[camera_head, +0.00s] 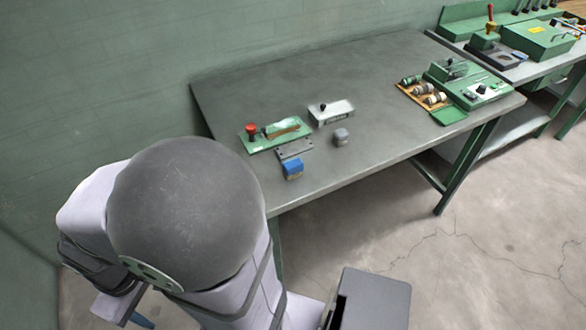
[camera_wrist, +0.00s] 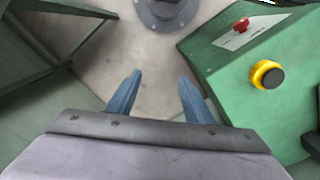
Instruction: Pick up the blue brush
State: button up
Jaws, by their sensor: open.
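The blue brush (camera_head: 292,170) appears to be the small blue block-shaped item near the front left edge of the grey table; its bristles are too small to make out. It does not show in the wrist view. My gripper (camera_wrist: 160,88) is open and empty, with its two blue fingers apart over bare floor. In the head view my arm is at the lower left, in front of the table and away from the brush. Only a blue bit of a finger (camera_head: 142,322) shows there at the bottom edge.
In the wrist view, a green box (camera_wrist: 225,75) with a yellow-ringed button is right of my fingers.

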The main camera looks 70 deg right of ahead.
jog(key=w+d+r+m+h, duration=0.15)
jog(key=w+d+m, duration=0.25)
jog(key=d+m, duration=0.6)
jog(key=m+g+h, duration=0.1)
jog(key=m+g, duration=0.1)
jog(key=m, duration=0.9)
send_near(293, 164)
jog(key=w+a+f, duration=0.1)
jog(key=w+a, duration=0.1)
jog(key=w, duration=0.1)
jog(key=w+a+f, duration=0.2)
jog(key=w, duration=0.1)
jog(key=w+a+f, duration=0.1)
jog(key=w+a, duration=0.1)
jog(key=a, duration=0.1)
jog(key=shift+w+f+b, duration=0.35)
jog(key=shift+w, duration=0.05)
jog(key=s+d+m, duration=0.2)
jog(key=s, duration=0.1)
jog(key=s+d+r+m, duration=0.1)
jog(key=s+d+m, duration=0.1)
jog(key=s+d, duration=0.1)
jog(key=s+d+m+g, duration=0.1)
jog(key=s+d+m, duration=0.1)
jog(key=shift+s+d+r+h, duration=0.15)
jog(key=shift+s+d+h, duration=0.1)
jog(key=shift+s+h, duration=0.15)
jog(key=shift+p+x, duration=1.35)
jog(key=shift+x, duration=2.3)
jog(key=c, duration=1.1)
